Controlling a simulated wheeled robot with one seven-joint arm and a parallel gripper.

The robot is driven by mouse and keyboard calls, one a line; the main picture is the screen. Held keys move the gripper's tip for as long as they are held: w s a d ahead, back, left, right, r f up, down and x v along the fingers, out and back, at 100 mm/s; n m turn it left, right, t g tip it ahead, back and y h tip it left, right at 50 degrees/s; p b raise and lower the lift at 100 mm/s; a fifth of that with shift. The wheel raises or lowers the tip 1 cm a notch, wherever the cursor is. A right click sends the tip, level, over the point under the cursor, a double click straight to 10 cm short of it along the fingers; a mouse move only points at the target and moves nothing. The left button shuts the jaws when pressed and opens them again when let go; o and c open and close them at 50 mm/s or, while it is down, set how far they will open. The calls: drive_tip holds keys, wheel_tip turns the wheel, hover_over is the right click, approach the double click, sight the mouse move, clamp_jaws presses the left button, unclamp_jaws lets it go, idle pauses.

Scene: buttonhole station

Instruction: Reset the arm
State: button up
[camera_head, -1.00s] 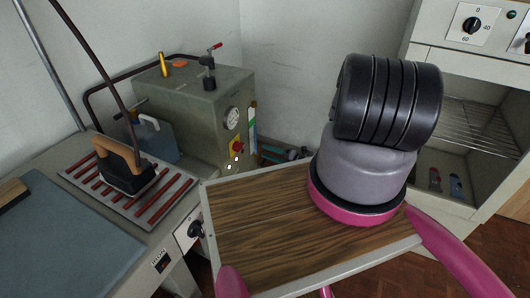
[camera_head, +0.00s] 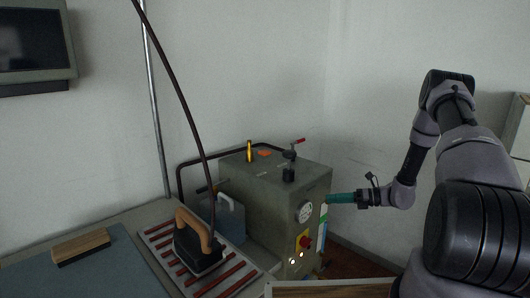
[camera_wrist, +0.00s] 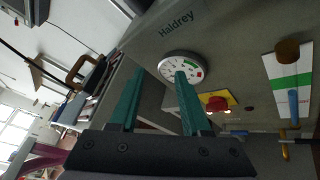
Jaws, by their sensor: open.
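My gripper (camera_head: 341,198) has teal fingers and reaches in from the right beside the boiler (camera_head: 258,205), a grey-green box with a front gauge. In the wrist view the two fingers (camera_wrist: 158,82) stand apart with nothing held between them. The white dial gauge (camera_wrist: 181,67) shows beyond the fingertips on the boiler's face. It also shows in the head view (camera_head: 305,212). I cannot tell whether the fingers touch the boiler. My arm bends high at the right and comes down to the gripper.
The red knob on a yellow plate (camera_wrist: 217,102) is right of the fingers. An iron (camera_head: 197,243) stands on a red-barred rest at left. A wooden block (camera_head: 81,246) lies on the blue-grey board. A wooden-topped surface (camera_head: 330,291) is at the bottom edge. Bare wall lies behind.

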drive_tip(key=s+a+r+n+g+h, duration=0.1)
drive_tip(key=s+r+n+h, duration=0.15)
drive_tip(key=r+n, duration=0.4)
drive_tip(key=s+a+r+n+g+h, duration=0.2)
drive_tip(key=s+r+n, duration=0.15)
drive_tip(key=r, duration=0.65)
drive_tip(key=s+a+r+n+g+h, duration=0.15)
drive_tip(key=s+r+n, duration=0.25)
drive_tip(key=r, duration=0.5)
drive_tip(key=s+d+r+n+t+h, duration=0.3)
drive_tip(key=s+r+n+t+h, duration=0.4)
drive_tip(key=s+r+n, duration=0.5)
drive_tip(key=s+r, duration=0.4)
drive_tip(key=s, duration=0.3)
drive_tip(key=shift+s+d+n+t, duration=0.15)
drive_tip(key=shift+s+n+t, duration=0.15)
drive_tip(key=shift+n+t, duration=0.1)
